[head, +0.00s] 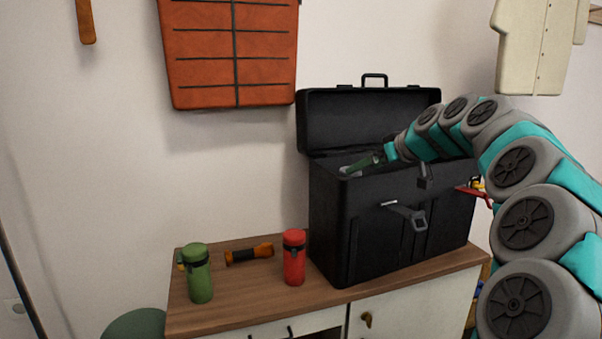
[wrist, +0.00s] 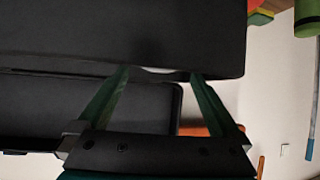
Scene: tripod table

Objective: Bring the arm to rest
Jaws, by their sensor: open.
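My gripper (head: 352,168) reaches over the left end of the open black toolbox (head: 335,220), with its green fingers at the rim. In the wrist view my gripper (wrist: 161,74) has its two fingers spread apart, with nothing held between them. A small pale sliver shows at the box's edge between the fingertips; I cannot tell what it is. My arm arches in from the right of the head view, above the toolbox. The inside of the toolbox is mostly hidden.
The toolbox stands on a wooden-topped cabinet (head: 235,285), lid up behind. To its left are a red bottle (head: 294,262), an orange-and-black flashlight (head: 248,254) and a green bottle (head: 199,275). An orange garment (head: 230,60) and cream coat (head: 530,45) hang on the wall.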

